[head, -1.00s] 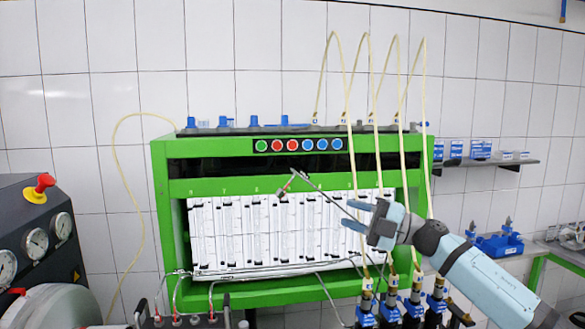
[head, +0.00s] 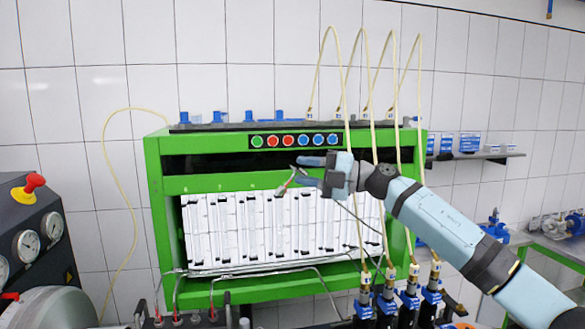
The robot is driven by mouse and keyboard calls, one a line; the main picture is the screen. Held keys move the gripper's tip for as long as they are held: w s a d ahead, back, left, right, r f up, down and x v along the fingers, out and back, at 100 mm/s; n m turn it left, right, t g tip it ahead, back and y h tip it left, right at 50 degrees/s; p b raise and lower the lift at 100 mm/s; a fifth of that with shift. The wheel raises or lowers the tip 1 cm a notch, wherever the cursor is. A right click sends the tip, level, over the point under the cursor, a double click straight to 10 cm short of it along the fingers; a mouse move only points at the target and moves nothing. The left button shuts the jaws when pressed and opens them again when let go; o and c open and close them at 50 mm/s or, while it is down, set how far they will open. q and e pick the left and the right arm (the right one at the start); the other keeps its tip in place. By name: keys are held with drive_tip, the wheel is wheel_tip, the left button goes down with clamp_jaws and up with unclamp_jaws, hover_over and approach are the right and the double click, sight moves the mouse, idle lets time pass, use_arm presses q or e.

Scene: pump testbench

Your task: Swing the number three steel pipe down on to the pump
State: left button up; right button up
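One thin steel pipe stands swung up in front of the green bench, its bent end with a small fitting (head: 285,188) hanging before the white gauge panel. I see no number on it. My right gripper (head: 302,171) is at the upper end of this pipe, its two blue-grey fingers apart, one above the other, pointing left. The fingers hide part of the pipe, and I cannot tell whether they touch it. The pump (head: 195,322) is at the bottom edge, mostly cut off, with other steel pipes (head: 212,290) running down to it. My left gripper is out of view.
The green test bench (head: 155,205) fills the middle. Pale hoses (head: 372,95) loop down past my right forearm to blue injectors (head: 386,303). A dark gauge unit with a red knob (head: 34,181) stands at left. A wall shelf (head: 475,156) is at right.

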sight(292, 167)
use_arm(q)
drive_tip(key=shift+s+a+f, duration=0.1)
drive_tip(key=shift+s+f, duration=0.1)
use_arm(e)
drive_tip(key=shift+x, duration=1.55)
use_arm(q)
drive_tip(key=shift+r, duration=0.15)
use_arm(e)
drive_tip(key=shift+d, duration=0.1)
drive_tip(key=shift+c, duration=0.2)
clamp_jaws()
use_arm(q)
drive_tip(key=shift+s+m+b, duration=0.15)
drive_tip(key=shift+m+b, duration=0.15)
drive_tip(key=shift+b, duration=0.15)
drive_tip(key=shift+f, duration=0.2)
use_arm(e)
drive_tip(key=s+a+f+h, duration=0.1)
drive_tip(key=a+f, duration=0.6)
drive_tip(key=s+a+f+n+h, duration=0.1)
drive_tip(key=a+f+h, duration=0.1)
drive_tip(key=a+f, duration=0.5)
drive_tip(key=s+a+f+n+h, duration=0.1)
drive_tip(key=s+a+f+h, duration=0.1)
drive_tip(key=a+f, duration=0.5)
wheel_tip(292, 167, down, 2)
drive_tip(key=shift+s+a+f, duration=0.1)
